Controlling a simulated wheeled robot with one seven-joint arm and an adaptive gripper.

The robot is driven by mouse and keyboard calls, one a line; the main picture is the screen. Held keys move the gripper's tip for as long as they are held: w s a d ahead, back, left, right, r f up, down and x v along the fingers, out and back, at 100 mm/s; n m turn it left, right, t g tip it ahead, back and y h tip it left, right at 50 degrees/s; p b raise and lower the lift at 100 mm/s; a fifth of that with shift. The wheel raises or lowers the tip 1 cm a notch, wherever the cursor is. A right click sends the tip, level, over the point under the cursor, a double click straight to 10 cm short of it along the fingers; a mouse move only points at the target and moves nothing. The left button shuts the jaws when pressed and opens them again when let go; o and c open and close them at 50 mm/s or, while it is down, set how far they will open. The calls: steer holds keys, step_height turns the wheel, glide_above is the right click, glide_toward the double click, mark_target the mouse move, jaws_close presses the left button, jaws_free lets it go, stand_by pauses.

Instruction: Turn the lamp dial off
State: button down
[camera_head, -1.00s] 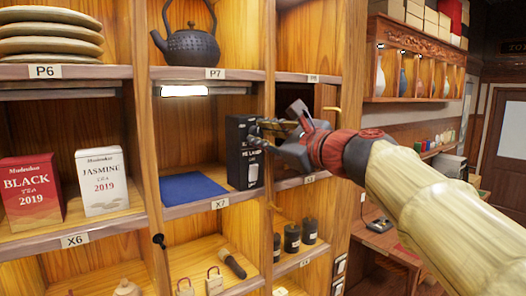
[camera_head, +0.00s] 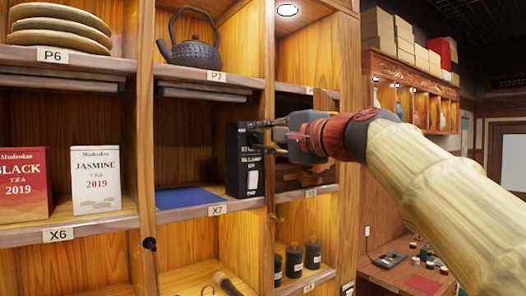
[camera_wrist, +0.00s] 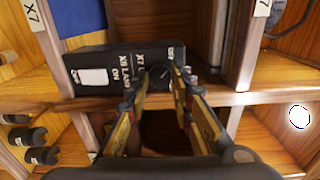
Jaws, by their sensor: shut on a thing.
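A black lamp control box (camera_head: 242,160) stands upright at the right side of the X7 compartment, with white lettering and a white panel. It also shows in the wrist view (camera_wrist: 110,62), where "LAMP" and "ON" can be read. Its round dark dial (camera_wrist: 158,73) lies between my fingertips. My gripper (camera_wrist: 160,80) is shut on the dial; in the head view my gripper (camera_head: 266,138) reaches the box from the right and hides the dial. The lamp strip (camera_head: 200,93) under the shelf above X7 is unlit.
A blue cloth (camera_head: 185,197) lies left of the box. A black teapot (camera_head: 192,42) stands on the shelf above. Tea boxes (camera_head: 96,180) stand at left. Black jars (camera_head: 294,261) stand below right. A round lamp (camera_head: 288,10) glows at the top.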

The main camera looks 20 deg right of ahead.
steer(key=shift+f+n+b, duration=0.1)
steer(key=shift+n+b, duration=0.7)
steer(key=shift+n, duration=0.4)
steer(key=c, duration=1.5)
jaws_free()
steer(key=shift+c, duration=0.2)
steer(key=v, duration=1.2)
